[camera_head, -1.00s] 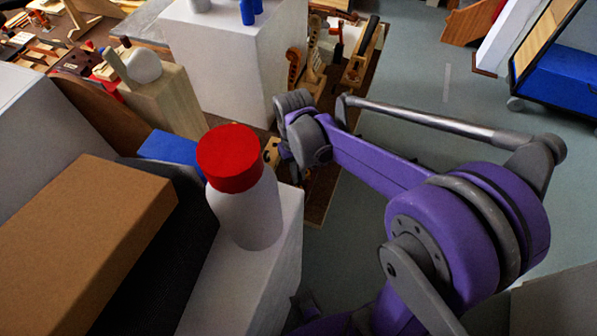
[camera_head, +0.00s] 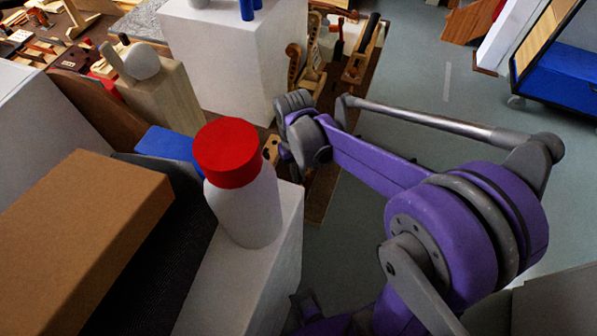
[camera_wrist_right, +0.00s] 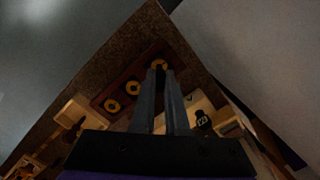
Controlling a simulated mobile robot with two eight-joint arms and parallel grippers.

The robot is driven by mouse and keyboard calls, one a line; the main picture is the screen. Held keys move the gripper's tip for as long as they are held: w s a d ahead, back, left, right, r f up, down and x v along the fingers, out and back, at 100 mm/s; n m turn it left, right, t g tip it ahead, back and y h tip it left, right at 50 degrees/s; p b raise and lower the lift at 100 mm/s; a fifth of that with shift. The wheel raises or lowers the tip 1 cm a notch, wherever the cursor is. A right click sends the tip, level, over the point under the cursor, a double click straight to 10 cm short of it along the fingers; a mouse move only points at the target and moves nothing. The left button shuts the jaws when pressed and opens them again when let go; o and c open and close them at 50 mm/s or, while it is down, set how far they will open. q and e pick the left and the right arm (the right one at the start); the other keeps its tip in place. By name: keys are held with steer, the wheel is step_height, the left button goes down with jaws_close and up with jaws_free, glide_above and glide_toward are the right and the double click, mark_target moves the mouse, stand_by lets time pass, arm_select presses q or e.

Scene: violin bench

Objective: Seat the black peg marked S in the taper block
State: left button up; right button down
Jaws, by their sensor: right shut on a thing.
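In the right wrist view, my right gripper (camera_wrist_right: 160,72) points at a dark reddish block with brass-ringed holes (camera_wrist_right: 121,96), probably the taper block. Its fingertips are at the farthest ring (camera_wrist_right: 158,65). The fingers are nearly together on something dark and thin, apparently the black peg; the S mark is not visible. Whether its tip is inside the ring cannot be told. Another black piece with a pale mark (camera_wrist_right: 203,120) stands by a light wooden block (camera_wrist_right: 192,104). In the head view my right wrist hides these fingers. My left gripper is not in view.
A white bottle with a red cap (camera_head: 240,195) stands on a white stand near my right arm. A cardboard box (camera_head: 85,215) is at left. A white block (camera_head: 225,60) rises behind the wrist. Wooden violin parts (camera_head: 308,65) lie beyond. Open floor (camera_head: 440,120) is at right.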

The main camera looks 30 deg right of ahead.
steer(key=shift+f+b, duration=1.2)
steer(key=shift+f, duration=0.5)
steer(key=c, duration=0.8)
jaws_free()
steer(key=shift+c, duration=0.2)
steer(key=shift+r, duration=0.1)
steer(key=r, duration=0.3)
steer(key=w+r, duration=0.1)
steer(key=r, duration=0.3)
steer(key=r+p, duration=0.1)
steer(key=r, duration=0.2)
steer(key=shift+w+d+r, duration=0.1)
steer(key=shift+w+r, duration=0.05)
steer(key=shift+r, duration=0.15)
steer(key=s+a+n+t+p, duration=0.1)
steer(key=s+a+t+p, duration=0.2)
steer(key=s+t, duration=0.3)
steer(key=shift+s+a+f+t+p, duration=0.25)
steer(key=shift+s+f+t+p, duration=0.2)
steer(key=shift+s, duration=2.05)
